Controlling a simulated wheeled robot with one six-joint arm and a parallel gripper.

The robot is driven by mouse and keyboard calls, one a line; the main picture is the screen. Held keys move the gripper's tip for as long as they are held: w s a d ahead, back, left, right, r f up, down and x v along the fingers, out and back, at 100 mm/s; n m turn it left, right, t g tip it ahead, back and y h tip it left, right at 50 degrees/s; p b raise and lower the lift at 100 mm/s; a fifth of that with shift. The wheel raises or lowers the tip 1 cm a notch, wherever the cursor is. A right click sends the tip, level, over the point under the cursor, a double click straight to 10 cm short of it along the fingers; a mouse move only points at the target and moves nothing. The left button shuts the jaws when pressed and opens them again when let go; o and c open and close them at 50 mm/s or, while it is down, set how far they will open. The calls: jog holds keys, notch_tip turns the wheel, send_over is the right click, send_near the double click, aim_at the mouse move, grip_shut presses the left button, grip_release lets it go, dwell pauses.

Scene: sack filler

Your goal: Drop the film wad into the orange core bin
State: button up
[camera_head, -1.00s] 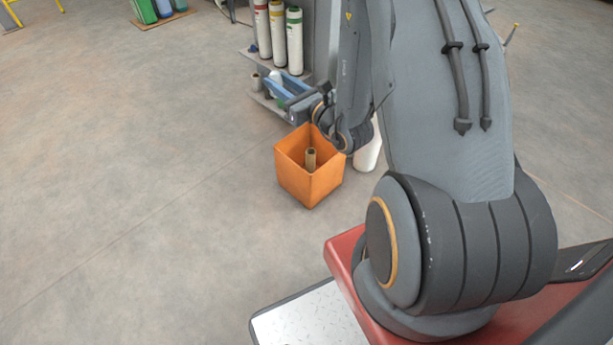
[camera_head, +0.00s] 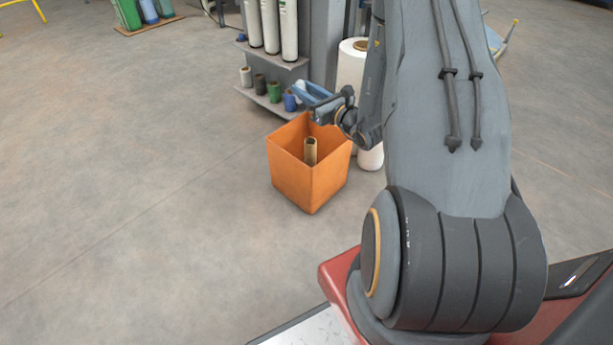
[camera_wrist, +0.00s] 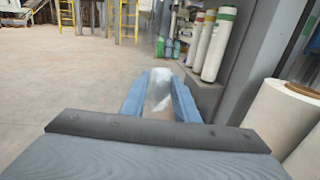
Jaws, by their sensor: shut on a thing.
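The orange core bin (camera_head: 288,180) stands on the floor in the middle of the head view, open at the top. A brown cardboard core (camera_head: 310,150) stands inside it. My gripper (camera_head: 303,92), with blue fingers, appears just above the bin's far rim in the head view. Its height over the floor is hard to judge. In the wrist view my gripper (camera_wrist: 160,95) is shut on the film wad (camera_wrist: 159,88), a whitish, shiny, translucent lump between the fingers. In the head view only a small pale bit of the wad shows at the fingertips.
A grey shelf rack (camera_head: 262,95) behind the bin holds tall white rolls (camera_head: 289,25) above and small coloured rolls (camera_head: 275,92) below. Large white rolls (camera_head: 351,68) stand right of the rack, partly behind my arm. The floor left of the bin is clear.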

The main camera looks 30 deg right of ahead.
jog(key=w+d+f+b, duration=0.2)
jog(key=d+f+b, duration=0.1)
jog(key=f+b, duration=0.3)
jog(key=w+d+f+b, duration=0.2)
jog(key=f+b, duration=0.4)
jog(key=f, duration=0.4)
jog(key=shift+d+f+h+b, duration=0.15)
jog(key=shift+d+h+b, duration=0.2)
jog(key=shift+d, duration=0.55)
jog(key=o, duration=1.1)
jog(key=shift+s, duration=0.15)
jog(key=s+d+p, duration=0.1)
jog(key=s+p, duration=0.2)
jog(key=s, duration=0.4)
jog(key=shift+s+d, duration=0.25)
